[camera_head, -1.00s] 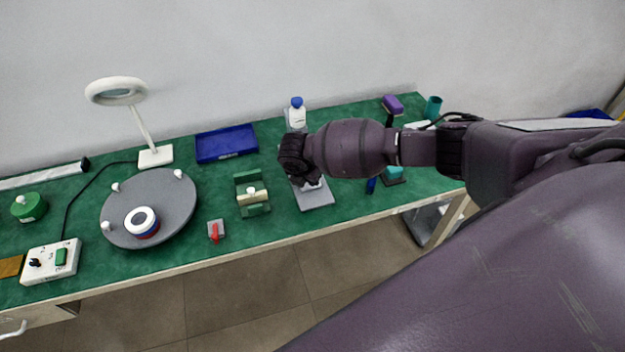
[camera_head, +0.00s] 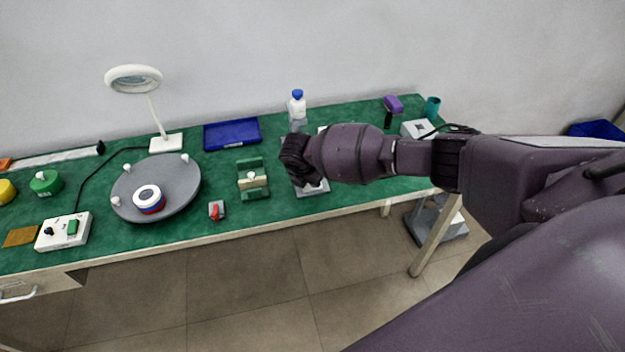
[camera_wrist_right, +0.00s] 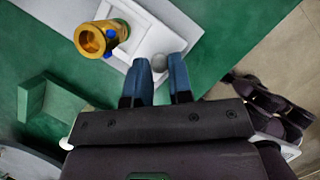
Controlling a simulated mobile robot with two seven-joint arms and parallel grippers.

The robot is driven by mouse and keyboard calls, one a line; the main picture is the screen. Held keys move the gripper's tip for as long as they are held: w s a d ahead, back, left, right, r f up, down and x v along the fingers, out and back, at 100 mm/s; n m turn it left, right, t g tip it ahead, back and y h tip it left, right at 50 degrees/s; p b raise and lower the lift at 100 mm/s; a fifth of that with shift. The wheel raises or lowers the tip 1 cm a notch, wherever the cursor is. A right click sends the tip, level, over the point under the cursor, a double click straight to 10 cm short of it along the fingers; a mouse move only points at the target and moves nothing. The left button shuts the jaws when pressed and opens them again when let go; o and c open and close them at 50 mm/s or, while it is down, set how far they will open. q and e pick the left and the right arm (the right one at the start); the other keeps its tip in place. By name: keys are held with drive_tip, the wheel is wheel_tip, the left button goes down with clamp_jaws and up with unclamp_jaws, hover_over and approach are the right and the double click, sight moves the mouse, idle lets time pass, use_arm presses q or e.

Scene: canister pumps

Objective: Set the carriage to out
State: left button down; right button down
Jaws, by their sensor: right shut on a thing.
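The carriage (camera_wrist_right: 147,38) is a white tray-like plate with a grey ball knob (camera_wrist_right: 159,62) on its near end. A brass cup-like part (camera_wrist_right: 92,40) with blue spots stands on it. The carriage sits on a light grey base (camera_wrist_right: 60,8), whose front end shows in the head view (camera_head: 312,191). My right gripper (camera_wrist_right: 160,72) has its two blue fingers close on either side of the knob, shut on it. In the head view my right wrist (camera_head: 294,160) hides the carriage and the fingertips. My left gripper is in neither view.
Left of the base are a green block fixture (camera_head: 253,190), a red-handled switch (camera_head: 216,211), a grey turntable (camera_head: 180,190) and a blue tray (camera_head: 232,134). A white bottle (camera_head: 297,110) stands behind my wrist.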

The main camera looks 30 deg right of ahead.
drive_tip(key=shift+s+a+f, duration=0.1)
drive_tip(key=shift+s+f, duration=0.1)
drive_tip(key=c, duration=1.4)
unclamp_jaws()
drive_tip(key=o, duration=0.4)
drive_tip(key=shift+s+r, duration=0.1)
drive_tip(key=shift+r, duration=0.05)
drive_tip(key=p+v, duration=0.1)
drive_tip(key=v, duration=0.9)
drive_tip(key=shift+r, duration=0.35)
